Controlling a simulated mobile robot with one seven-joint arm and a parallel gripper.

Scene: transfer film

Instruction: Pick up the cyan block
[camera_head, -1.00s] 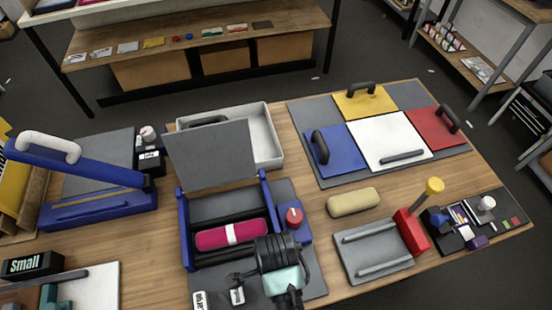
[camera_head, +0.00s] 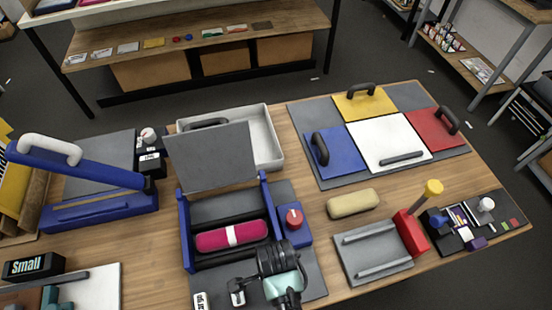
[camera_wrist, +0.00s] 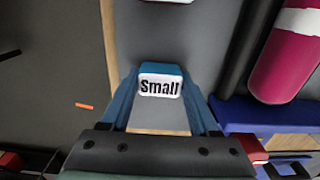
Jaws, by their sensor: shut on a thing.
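In the wrist view, the cyan block (camera_wrist: 160,68) sits between the two fingers of my gripper (camera_wrist: 160,90). Its near face bears a white label reading "Small". The fingers press on its left and right sides, and my gripper is shut on it. In the head view, my gripper (camera_head: 238,287) is low at the front of the table, by the grey mat in front of the blue-framed machine. The block is too small and too covered there to make out clearly. I cannot tell whether it is clear of the surface.
The blue-framed machine (camera_head: 186,235) holds a magenta roll (camera_head: 232,236) behind my gripper, with its grey lid up. A red knob (camera_head: 294,218) stands beside it. A beige block (camera_head: 353,202) and a red-ended grey rack (camera_head: 370,255) stand to the right. Blue, yellow, white and red panels lie further back.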

